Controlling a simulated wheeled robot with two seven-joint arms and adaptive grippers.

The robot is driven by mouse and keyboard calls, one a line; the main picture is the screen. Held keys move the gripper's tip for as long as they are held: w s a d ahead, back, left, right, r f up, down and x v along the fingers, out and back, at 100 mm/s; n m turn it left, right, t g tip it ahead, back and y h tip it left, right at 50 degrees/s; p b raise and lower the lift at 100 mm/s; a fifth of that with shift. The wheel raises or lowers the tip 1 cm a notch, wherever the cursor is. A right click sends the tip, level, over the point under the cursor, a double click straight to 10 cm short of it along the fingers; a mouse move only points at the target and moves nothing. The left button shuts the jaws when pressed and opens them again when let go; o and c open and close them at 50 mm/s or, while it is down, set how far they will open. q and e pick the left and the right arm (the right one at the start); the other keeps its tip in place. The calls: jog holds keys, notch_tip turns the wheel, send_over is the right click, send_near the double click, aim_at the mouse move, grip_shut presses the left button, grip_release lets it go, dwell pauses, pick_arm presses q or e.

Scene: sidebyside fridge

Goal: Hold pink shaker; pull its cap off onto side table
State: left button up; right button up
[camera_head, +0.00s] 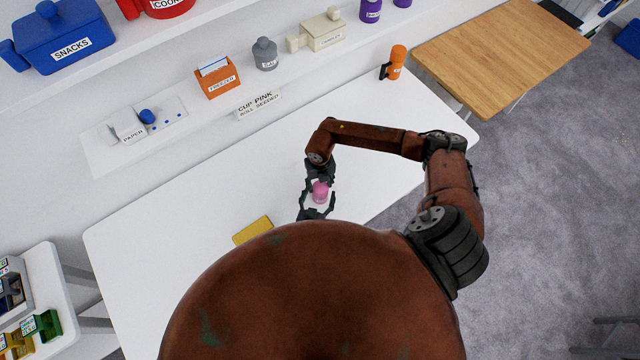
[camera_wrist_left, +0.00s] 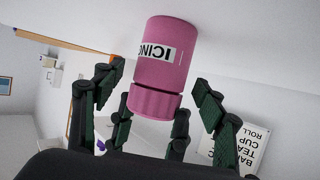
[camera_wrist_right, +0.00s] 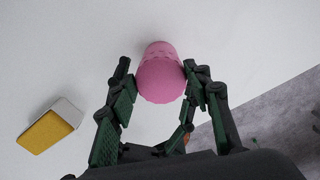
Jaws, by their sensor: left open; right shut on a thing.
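The pink shaker (camera_head: 320,190) is between my two grippers, over the white table in the head view. In the left wrist view the shaker body (camera_wrist_left: 167,50) carries an upside-down "ICING" label. Its ridged pink cap (camera_wrist_left: 155,103) is on it, at the end nearer my left gripper. My right gripper (camera_wrist_right: 160,82) is shut on the shaker, one finger at each side. My left gripper (camera_head: 317,211) is open, its fingers spread to both sides of the cap end in the left wrist view, with gaps. A wooden side table (camera_head: 505,50) stands at the upper right. Whether the shaker touches the white table is unclear.
A yellow sponge-like block (camera_head: 252,230) lies on the white table (camera_head: 180,235), left of the grippers. Labelled things line the wall ledges, including an orange box (camera_head: 218,82). The wooden top looks clear.

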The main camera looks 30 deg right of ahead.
pick_arm(q)
jog(key=shift+d, duration=0.1)
dwell(0.4)
jog(key=shift+x, duration=0.85)
jog(key=c, duration=1.7)
